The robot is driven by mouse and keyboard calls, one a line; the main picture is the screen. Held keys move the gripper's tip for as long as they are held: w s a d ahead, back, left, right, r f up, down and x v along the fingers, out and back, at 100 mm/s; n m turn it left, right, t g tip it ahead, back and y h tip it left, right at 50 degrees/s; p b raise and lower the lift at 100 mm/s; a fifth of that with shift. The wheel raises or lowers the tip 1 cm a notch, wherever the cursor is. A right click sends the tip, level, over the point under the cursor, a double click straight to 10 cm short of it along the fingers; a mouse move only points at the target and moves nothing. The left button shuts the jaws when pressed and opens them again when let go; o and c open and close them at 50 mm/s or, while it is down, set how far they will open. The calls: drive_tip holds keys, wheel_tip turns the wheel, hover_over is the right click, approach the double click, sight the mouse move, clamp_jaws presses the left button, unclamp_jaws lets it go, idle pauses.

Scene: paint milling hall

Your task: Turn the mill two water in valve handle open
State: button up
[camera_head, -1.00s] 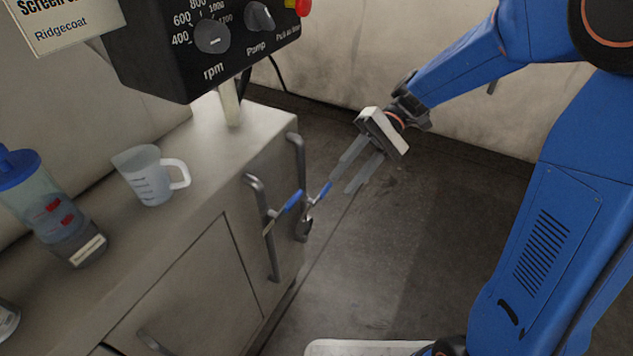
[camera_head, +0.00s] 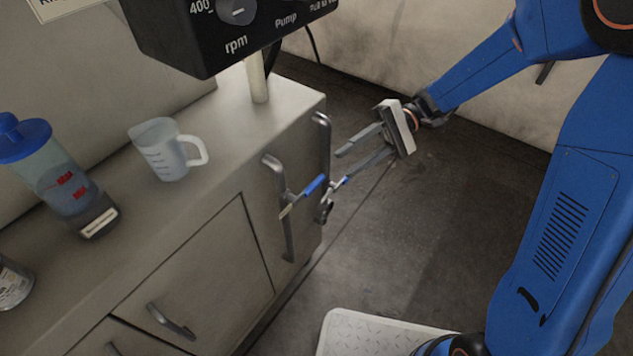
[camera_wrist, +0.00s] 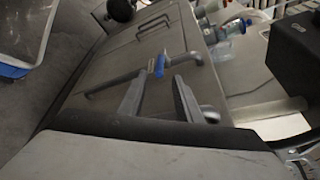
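The nearer valve handle (camera_head: 315,186) points up and right from the left pipe (camera_head: 280,205). No label shows which is mill two water in. My gripper (camera_head: 342,167) is open and empty, right of the pipes, with its fingers pointing at them. In the wrist view a blue handle (camera_wrist: 160,66) appears just beyond and between my fingertips (camera_wrist: 159,80). I cannot tell whether anything touches.
The cabinet (camera_head: 225,215) carries a measuring jug (camera_head: 165,150) and a blue-lidded bottle (camera_head: 60,180). A black control box (camera_head: 225,35) stands on a post above it. A pale plate (camera_head: 365,335) lies low in front. The floor right of the pipes is clear.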

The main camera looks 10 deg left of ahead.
sight(324, 179)
drive_tip(key=x, duration=1)
drive_tip(key=shift+a, duration=0.1)
clamp_jaws()
